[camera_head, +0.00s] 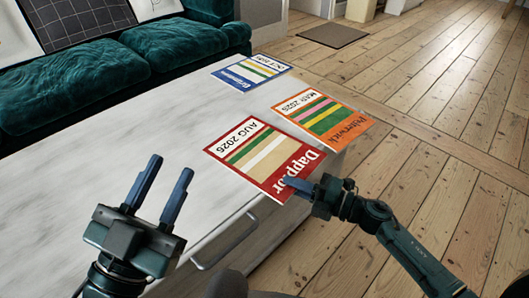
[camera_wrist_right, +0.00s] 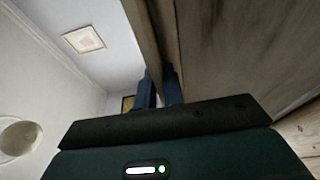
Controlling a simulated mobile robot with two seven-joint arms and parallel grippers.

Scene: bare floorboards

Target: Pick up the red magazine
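The red magazine (camera_head: 265,158), marked "Dapper" and "AUG 2026", lies flat on the pale table with its lower right corner at the table's edge. My right gripper (camera_head: 299,185) is at that corner, with one dark blue finger over the cover; the other finger is hidden there. In the right wrist view the two fingers of this gripper (camera_wrist_right: 160,90) are close together at the end of a thin brown strip. I cannot tell whether they are shut on the magazine. My left gripper (camera_head: 165,188) is open and empty, left of the magazine, over the table.
An orange magazine (camera_head: 323,118) lies to the right behind the red one, and a blue one (camera_head: 251,72) lies farther back. A table handle (camera_head: 225,247) is on the front side. A green sofa (camera_head: 105,65) stands behind. Bare floorboards (camera_head: 440,150) are at right.

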